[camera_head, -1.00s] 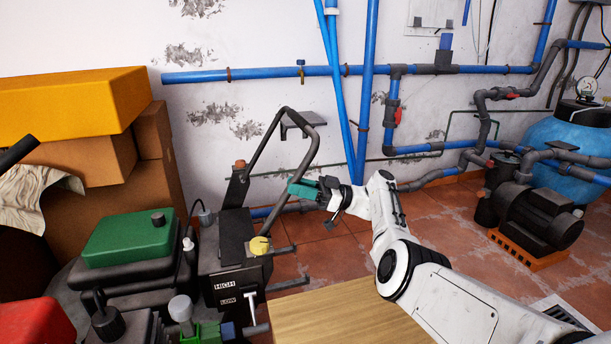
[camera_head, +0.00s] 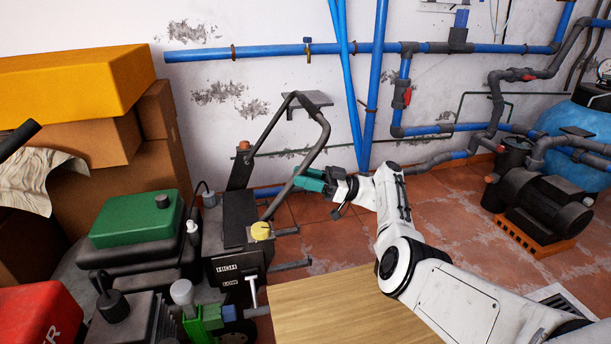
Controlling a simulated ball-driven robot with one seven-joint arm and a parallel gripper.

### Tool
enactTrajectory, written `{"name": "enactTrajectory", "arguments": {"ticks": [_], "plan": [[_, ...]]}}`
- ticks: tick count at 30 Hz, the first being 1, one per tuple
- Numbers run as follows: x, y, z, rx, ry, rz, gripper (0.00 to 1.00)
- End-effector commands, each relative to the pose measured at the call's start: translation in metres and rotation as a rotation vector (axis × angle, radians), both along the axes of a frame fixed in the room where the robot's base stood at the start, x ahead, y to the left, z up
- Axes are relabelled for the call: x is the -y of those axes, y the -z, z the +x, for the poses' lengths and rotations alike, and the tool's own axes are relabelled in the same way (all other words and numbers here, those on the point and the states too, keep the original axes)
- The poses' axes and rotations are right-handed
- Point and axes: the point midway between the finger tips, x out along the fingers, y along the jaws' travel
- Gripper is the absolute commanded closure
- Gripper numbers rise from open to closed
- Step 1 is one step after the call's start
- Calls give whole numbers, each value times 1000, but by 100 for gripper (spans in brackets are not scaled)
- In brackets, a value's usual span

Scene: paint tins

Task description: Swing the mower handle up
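The mower handle (camera_head: 321,140) is a dark grey bent tube at the centre of the head view. It slants up and to the right from the mower (camera_head: 238,235), a dark machine with a yellow cap and HIGH/LOW labels. The handle's top bends to the left, in front of the wall. My gripper (camera_head: 302,182) has teal fingers and reaches in from the right. Its fingertips are at the lower part of the handle's right tube. Whether they touch or close around it cannot be told.
A wooden top (camera_head: 345,310) lies below my arm. Blue pipes (camera_head: 265,53) run along the wall behind. A pump (camera_head: 540,205) stands at the right.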

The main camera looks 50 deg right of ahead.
Motion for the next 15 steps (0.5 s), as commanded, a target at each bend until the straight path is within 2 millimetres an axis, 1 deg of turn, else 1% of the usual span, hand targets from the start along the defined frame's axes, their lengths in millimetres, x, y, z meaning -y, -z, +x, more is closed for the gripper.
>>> {"name": "enactTrajectory", "arguments": {"ticks": [1,3,11,15], "plan": [[0,-1,0,2,0,-1,58],[0,-2,0,3,-1,0,52],[1,-4,-1,6,-3,1,52],[9,1,-9,6,-3,1,52]]}}
